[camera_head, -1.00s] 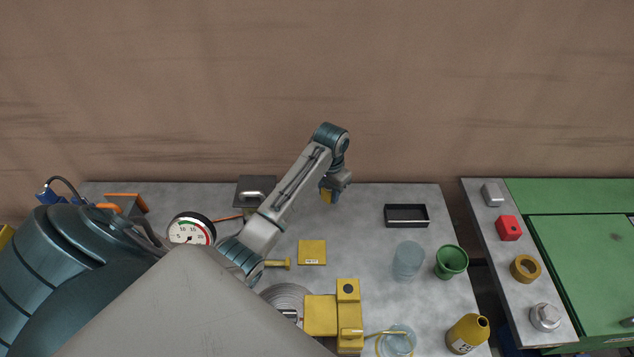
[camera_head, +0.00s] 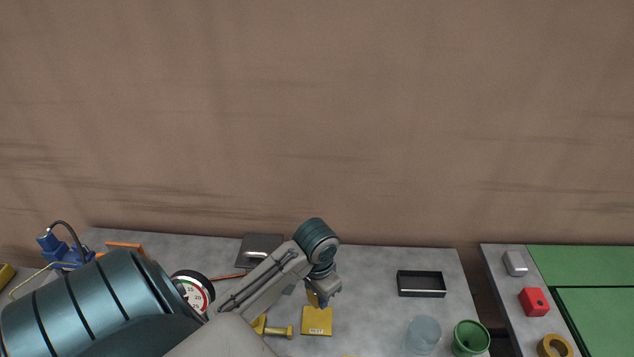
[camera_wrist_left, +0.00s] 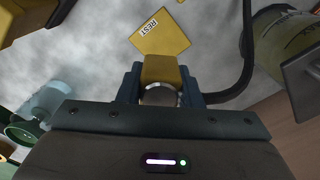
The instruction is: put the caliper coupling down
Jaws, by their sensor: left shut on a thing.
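My left gripper (camera_head: 321,300) is shut on the caliper coupling. In the left wrist view the coupling (camera_wrist_left: 160,72) is a yellow piece with a silver ring between the jaws. In the head view only a bit of yellow shows beside the fingers. The yellow plate marked REST (camera_head: 317,322) lies on the grey bench just below the gripper in the picture. The plate (camera_wrist_left: 160,32) also shows beyond the jaws in the wrist view. I cannot tell the gap between coupling and plate. My right gripper is not in view.
A yellow bolt-like piece (camera_head: 273,329) lies left of the plate. A round gauge (camera_head: 194,291) is partly behind my arm. A black tray (camera_head: 421,284), a clear glass (camera_head: 423,335) and a green cup (camera_head: 470,338) stand right. A dark hose (camera_wrist_left: 246,55) runs beside the gripper.

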